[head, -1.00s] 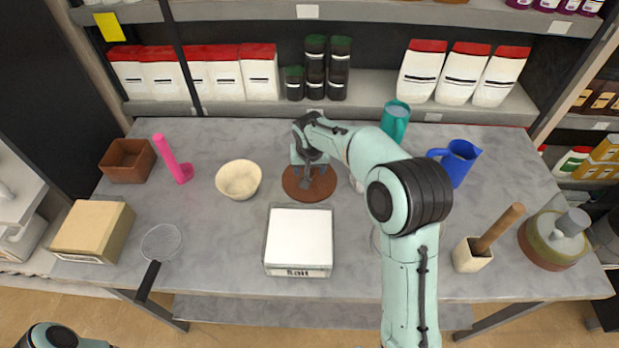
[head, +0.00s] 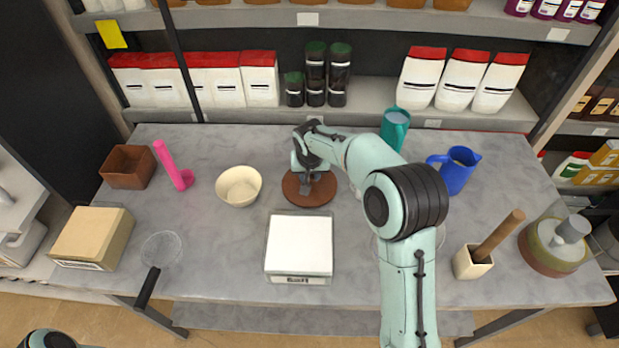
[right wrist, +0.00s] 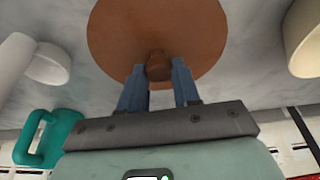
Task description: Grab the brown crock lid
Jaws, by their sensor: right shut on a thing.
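The brown crock lid (head: 296,188) is a flat round disc with a knob, lying on the grey table behind the white scale. It also shows in the right wrist view (right wrist: 160,30), with its knob between the fingers. My right gripper (head: 307,184) is over the lid; in the right wrist view its two blue-grey fingers (right wrist: 158,75) are shut on the knob. The lid appears to rest on the table. A small part of my left arm shows at the bottom left of the head view; my left gripper is out of the frame.
A cream bowl (head: 239,186) stands left of the lid and a white scale (head: 299,246) in front. A teal mug (head: 394,127) and blue pitcher (head: 457,170) stand right, near my right arm. A mortar with pestle (head: 472,264) and a crock (head: 553,247) stand far right.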

